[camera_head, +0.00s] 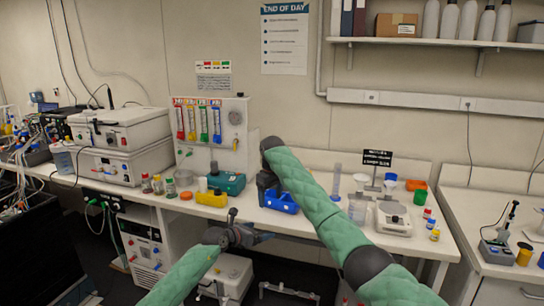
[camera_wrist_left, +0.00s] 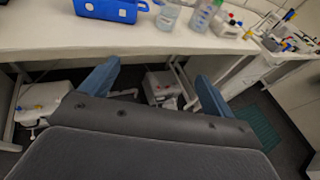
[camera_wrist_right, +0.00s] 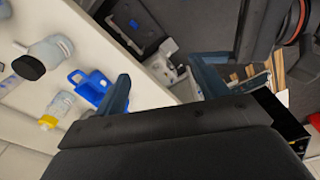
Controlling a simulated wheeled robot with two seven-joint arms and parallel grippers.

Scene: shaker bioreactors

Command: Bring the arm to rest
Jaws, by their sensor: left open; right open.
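My left gripper (camera_head: 262,237) is low in front of the bench edge in the head view. In the left wrist view its two blue fingers (camera_wrist_left: 155,85) stand wide apart with nothing between them. My right arm reaches up over the bench in the head view, and its dark wrist end (camera_head: 266,182) is beside a blue tray (camera_head: 281,203). In the right wrist view the right fingers (camera_wrist_right: 163,85) are spread and empty, with the blue tray (camera_wrist_right: 92,86) just left of them. The right fingertips are hard to make out in the head view.
The white bench (camera_head: 310,222) carries bottles, a teal box (camera_head: 227,183), a flowmeter panel (camera_head: 212,130) and a balance (camera_head: 393,217). White shaker units (camera_head: 120,130) stand at left. A grey-white unit (camera_head: 232,275) sits under the bench. A shelf (camera_head: 430,42) hangs above at right.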

